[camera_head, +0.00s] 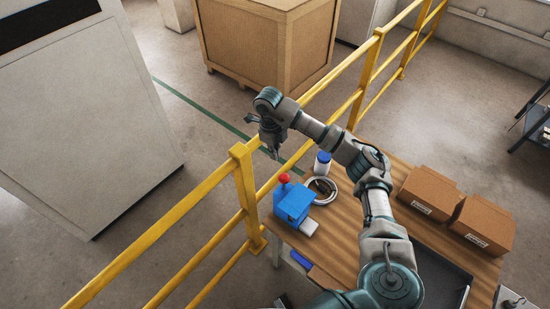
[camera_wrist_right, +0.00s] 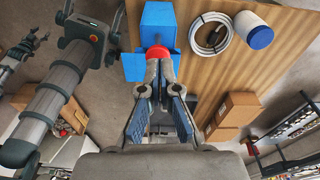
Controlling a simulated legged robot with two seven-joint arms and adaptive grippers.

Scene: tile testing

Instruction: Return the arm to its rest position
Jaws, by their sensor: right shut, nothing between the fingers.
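My right gripper (camera_head: 275,153) hangs at the end of my bent right arm, above and near the yellow railing, to the upper left of the blue box. In the right wrist view its fingers (camera_wrist_right: 158,62) are closed together at the tips with nothing between them. Their tips overlap the red button in the picture; I cannot tell any contact there, and in the head view they are apart. The blue box (camera_head: 293,204) with a red button (camera_head: 284,178) on top stands at the table's left corner. My left gripper cannot be made out clearly.
The wooden table (camera_head: 340,238) holds a white cable coil (camera_head: 322,191), a white bottle with a blue cap (camera_head: 322,164), and two cardboard boxes (camera_head: 430,192) (camera_head: 484,224). The yellow railing (camera_head: 246,185) runs close behind the table. A wooden crate (camera_head: 262,45) stands beyond it.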

